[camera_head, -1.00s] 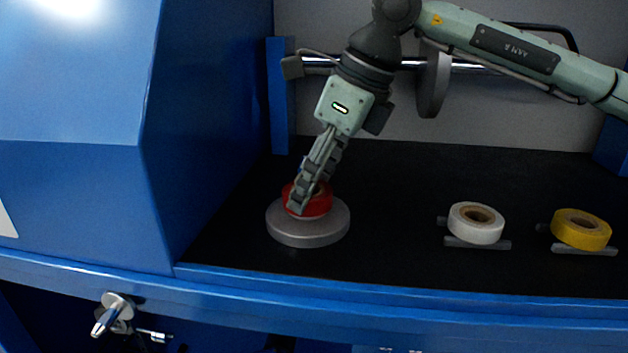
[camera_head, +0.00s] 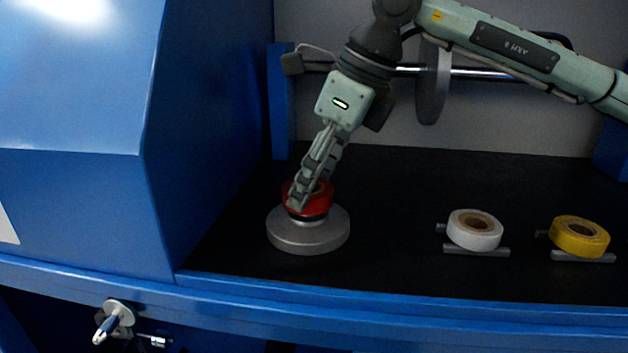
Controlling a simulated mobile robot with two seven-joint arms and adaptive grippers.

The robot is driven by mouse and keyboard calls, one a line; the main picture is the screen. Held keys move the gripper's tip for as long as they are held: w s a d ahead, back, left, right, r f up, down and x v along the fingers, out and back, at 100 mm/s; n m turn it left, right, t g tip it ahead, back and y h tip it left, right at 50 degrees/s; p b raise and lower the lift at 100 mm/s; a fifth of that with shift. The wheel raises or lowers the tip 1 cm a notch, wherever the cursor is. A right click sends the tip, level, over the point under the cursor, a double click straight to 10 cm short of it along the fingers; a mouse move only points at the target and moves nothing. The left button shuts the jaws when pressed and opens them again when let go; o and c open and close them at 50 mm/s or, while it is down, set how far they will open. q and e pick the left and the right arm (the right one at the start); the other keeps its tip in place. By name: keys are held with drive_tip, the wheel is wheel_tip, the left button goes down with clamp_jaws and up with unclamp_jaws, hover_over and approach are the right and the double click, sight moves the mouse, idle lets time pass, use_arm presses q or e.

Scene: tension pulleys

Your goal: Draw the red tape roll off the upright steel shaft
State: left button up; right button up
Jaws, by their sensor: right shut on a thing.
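The red tape roll (camera_head: 321,204) sits over a round grey base (camera_head: 312,238) on the black bench top. A narrow dark band shows between the roll's underside and the base, so the roll is slightly above the base plate. My right gripper (camera_head: 308,196) points down and to the left and is shut on the red tape roll. The upright shaft is hidden behind my fingers and the roll, so I cannot tell how much of it is inside the roll. My left gripper is not in view.
A white tape roll (camera_head: 472,232) and a yellow tape roll (camera_head: 579,238) rest on small grey supports to the right. A blue housing (camera_head: 200,130) stands close on the left. A horizontal steel bar with a grey disc (camera_head: 432,85) runs behind my arm.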

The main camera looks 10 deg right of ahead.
drive_tip(key=shift+r+p, duration=0.45)
drive_tip(key=shift+r, duration=0.6)
idle(0.6)
idle(0.4)
drive_tip(key=shift+r+p, duration=0.75)
drive_tip(key=shift+r, duration=1)
drive_tip(key=shift+r, duration=0.1)
drive_tip(key=shift+r+p, duration=0.45)
drive_tip(key=shift+r, duration=0.45)
